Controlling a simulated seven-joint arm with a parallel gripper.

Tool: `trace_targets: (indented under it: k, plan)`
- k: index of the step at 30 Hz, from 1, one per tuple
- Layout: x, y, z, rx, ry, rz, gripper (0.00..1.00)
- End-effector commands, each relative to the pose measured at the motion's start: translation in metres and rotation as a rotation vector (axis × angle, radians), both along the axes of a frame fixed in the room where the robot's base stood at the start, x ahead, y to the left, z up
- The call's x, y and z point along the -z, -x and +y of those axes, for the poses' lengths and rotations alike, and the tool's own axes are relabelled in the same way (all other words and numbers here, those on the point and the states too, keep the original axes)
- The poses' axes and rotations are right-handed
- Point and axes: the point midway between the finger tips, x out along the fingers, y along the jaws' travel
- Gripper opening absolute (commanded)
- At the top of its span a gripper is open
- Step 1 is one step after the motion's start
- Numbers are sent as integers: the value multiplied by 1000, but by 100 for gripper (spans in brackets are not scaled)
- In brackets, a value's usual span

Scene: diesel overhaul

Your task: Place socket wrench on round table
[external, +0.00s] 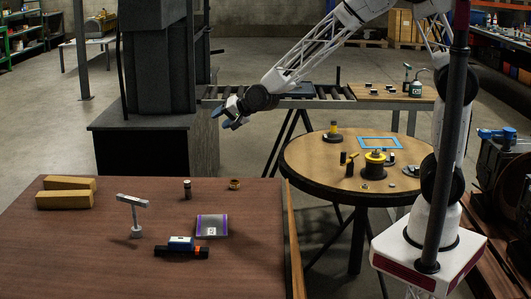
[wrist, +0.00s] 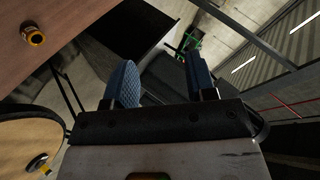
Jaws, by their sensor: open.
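My gripper (external: 229,118) is open and empty in the air, left of the round table (external: 300,160) and beyond the far edge of the brown table. Its two blue fingers stand apart in the wrist view (wrist: 162,82), with nothing between them. The round table has a wooden top and dark rim; part of it shows at lower left in the wrist view (wrist: 18,145). I cannot pick out a socket wrench with certainty.
The round table holds a yellow-and-black part (external: 375,164), a blue frame (external: 380,142) and small pieces.

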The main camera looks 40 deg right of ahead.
Motion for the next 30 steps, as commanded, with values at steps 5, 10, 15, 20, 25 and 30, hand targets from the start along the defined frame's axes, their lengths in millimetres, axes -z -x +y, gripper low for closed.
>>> trace_targets:
  k: [5,10,15,20,25,30]
  plan:
    - [29,-14,57,34,-98,-41,51]
    - [56,-20,107,70,-197,-80,51]
    - [87,-20,156,102,-295,-118,51]
    - [118,-14,199,130,-388,-155,51]
    - [153,-1,243,152,-486,-194,51]
    - [188,18,280,169,-579,-232,51]
